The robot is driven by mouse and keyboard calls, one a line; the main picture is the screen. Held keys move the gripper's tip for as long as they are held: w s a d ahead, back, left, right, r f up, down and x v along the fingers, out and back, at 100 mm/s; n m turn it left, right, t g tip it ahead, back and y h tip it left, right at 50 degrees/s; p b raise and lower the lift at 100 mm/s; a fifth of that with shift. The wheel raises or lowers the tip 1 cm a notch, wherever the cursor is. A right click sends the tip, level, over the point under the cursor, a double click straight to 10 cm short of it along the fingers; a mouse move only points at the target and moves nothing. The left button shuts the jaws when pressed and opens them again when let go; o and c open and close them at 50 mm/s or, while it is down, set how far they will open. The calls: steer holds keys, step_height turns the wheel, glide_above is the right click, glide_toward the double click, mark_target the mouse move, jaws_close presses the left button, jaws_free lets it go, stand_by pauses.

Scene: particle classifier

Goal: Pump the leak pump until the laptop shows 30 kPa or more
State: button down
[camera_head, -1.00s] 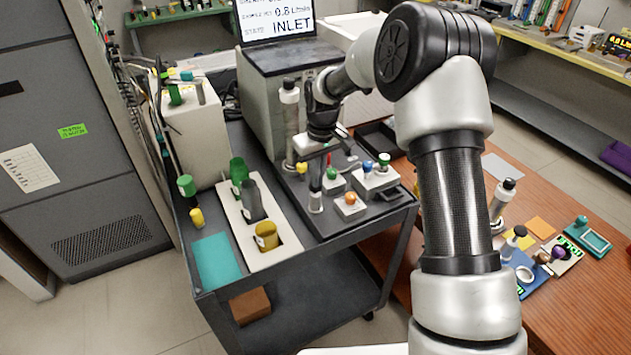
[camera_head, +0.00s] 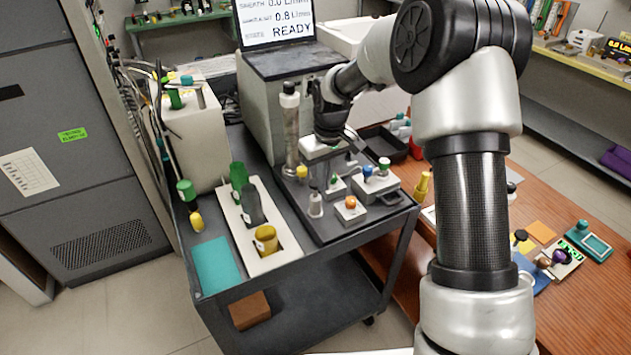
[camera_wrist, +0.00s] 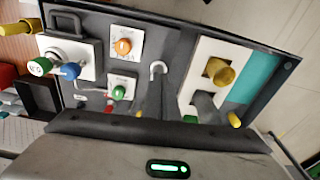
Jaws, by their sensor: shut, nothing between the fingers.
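The laptop screen (camera_head: 278,20) at the top of the head view reads 0.0 L/min, 0.8 L/min and READY. No kPa figure is legible. A small upright pale cylinder with a grey top (camera_head: 315,204) stands on the cart near its front. I cannot tell for sure whether it is the leak pump. My gripper (camera_head: 330,138) hangs over the cart, right of a tall clear column with a black cap (camera_head: 290,125). It is shut and empty.
Small boxes with an orange knob (camera_head: 350,209), a green knob and a blue knob (camera_head: 367,171) crowd the cart near my gripper. A white holder (camera_head: 235,208) with coloured bottles is to the left. A wooden table (camera_head: 545,215) is at right.

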step_height(320, 180, up, 16)
steer(key=s, duration=0.1)
steer(key=shift+s+d+f, duration=0.2)
steer(key=shift+d, duration=0.2)
steer(key=shift+f, duration=0.1)
stand_by(0.9)
step_height(320, 180, down, 8)
steer(key=w+a+t+b, duration=0.1)
steer(key=w, duration=0.1)
steer(key=shift+w+y+b, duration=0.15)
steer(key=shift+y+b, duration=0.25)
steer(key=shift+a, duration=0.1)
steer(key=shift+b+x, duration=2.15)
steer(key=shift+x, duration=1.35)
steer(key=shift+w, duration=0.15)
